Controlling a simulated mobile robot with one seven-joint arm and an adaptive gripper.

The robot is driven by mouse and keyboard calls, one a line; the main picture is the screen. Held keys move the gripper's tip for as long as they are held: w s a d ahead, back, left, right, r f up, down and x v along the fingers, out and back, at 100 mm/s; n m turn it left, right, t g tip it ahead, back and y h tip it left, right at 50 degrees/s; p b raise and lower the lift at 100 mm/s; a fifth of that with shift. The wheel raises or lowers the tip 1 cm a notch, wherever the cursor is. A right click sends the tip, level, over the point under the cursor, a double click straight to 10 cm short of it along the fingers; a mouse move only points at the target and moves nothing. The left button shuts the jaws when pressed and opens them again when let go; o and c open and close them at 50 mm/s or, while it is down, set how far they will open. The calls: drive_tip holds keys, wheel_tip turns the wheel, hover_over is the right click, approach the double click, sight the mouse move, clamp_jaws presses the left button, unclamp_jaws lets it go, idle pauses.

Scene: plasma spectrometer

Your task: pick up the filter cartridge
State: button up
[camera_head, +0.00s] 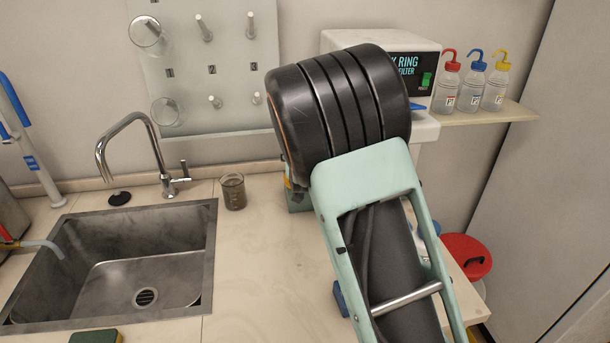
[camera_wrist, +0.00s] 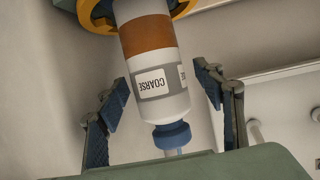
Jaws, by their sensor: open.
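The filter cartridge (camera_wrist: 150,65) fills the middle of the wrist view. It is a white cylinder with a brown band, a grey band with a label reading "COARSE", and a blue end cap. Its far end meets a yellow-orange ring (camera_wrist: 92,14) at the top of that view. My gripper (camera_wrist: 163,100) is open, with one blue-padded finger on each side of the cartridge. There appears to be a gap between each finger and the cartridge. In the head view my arm hides the cartridge and most of the gripper.
A white machine (camera_head: 425,58) labelled "RING FILTER" stands behind my arm. Several wash bottles (camera_head: 470,87) sit on a shelf at its right. A sink (camera_head: 130,270), a beaker (camera_head: 233,192) and a pegboard (camera_head: 210,60) are at the left. A red-lidded bin (camera_head: 465,255) stands lower right.

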clamp_jaws()
idle(0.3)
drive_tip(key=shift+r, duration=0.15)
